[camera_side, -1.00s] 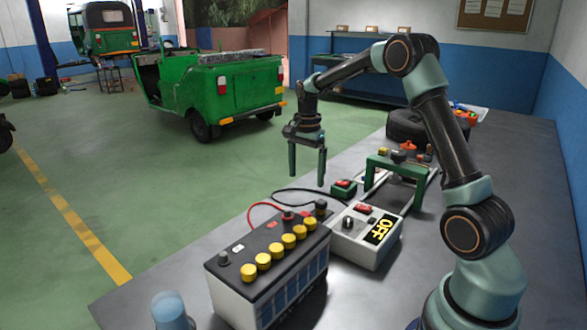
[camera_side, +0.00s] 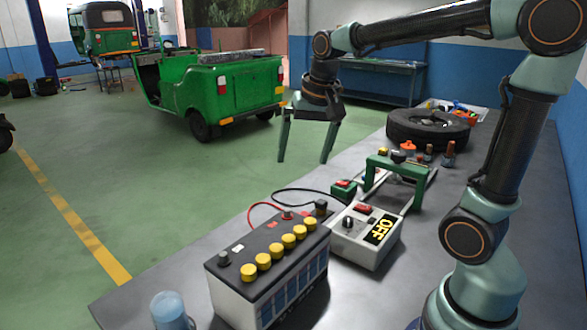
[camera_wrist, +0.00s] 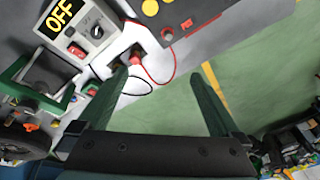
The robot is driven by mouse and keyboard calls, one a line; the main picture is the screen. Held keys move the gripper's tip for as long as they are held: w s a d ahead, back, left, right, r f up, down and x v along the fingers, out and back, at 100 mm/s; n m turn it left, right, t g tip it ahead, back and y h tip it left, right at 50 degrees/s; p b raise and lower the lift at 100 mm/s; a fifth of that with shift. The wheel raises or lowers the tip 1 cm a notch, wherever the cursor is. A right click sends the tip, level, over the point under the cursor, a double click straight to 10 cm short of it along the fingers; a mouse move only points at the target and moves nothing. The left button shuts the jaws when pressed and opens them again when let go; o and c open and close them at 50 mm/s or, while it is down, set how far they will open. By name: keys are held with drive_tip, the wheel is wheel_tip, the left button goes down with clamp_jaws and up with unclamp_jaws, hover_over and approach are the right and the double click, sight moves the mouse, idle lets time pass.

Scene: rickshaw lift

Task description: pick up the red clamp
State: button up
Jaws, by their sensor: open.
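I cannot clearly make out the red clamp. A small red piece (camera_side: 288,214) sits at the far end of the battery top in the side view, by a red cable (camera_side: 256,208). In the wrist view the red cable (camera_wrist: 174,72) loops between the battery and a small red and dark piece (camera_wrist: 135,60), which may be the clamp. My gripper (camera_side: 302,162) is open and empty, pointing down, well above and behind the battery.
The battery (camera_side: 262,292) with yellow caps stands at the bench front. The grey OFF box (camera_side: 362,250) is right of it.

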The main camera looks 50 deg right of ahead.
drive_tip(key=s+a+n, duration=0.2)
drive_tip(key=s+a+f+n+t, duration=0.1)
drive_tip(key=s+a+n, duration=0.1)
drive_tip(key=s+n, duration=0.1)
drive_tip(key=s+a+f+n+t, duration=0.1)
drive_tip(key=s+a+n, duration=0.1)
drive_tip(key=s, duration=0.1)
drive_tip(key=shift+a+n+y, duration=0.1)
drive_tip(key=shift+n+y, duration=0.2)
drive_tip(key=shift+c, duration=0.3)
drive_tip(key=shift+s+a+f, duration=0.1)
drive_tip(key=shift+s, duration=0.05)
drive_tip(key=c, duration=0.3)
drive_tip(key=shift+c, duration=0.2)
drive_tip(key=m+g, duration=0.5)
drive_tip(key=m, duration=1.3)
hover_over(305, 214)
drive_tip(key=f, duration=1.7)
drive_tip(key=shift+d+f, duration=0.2)
drive_tip(key=shift+f, duration=0.2)
drive_tip(key=shift+a+f, duration=0.15)
drive_tip(key=shift+f, duration=2.6)
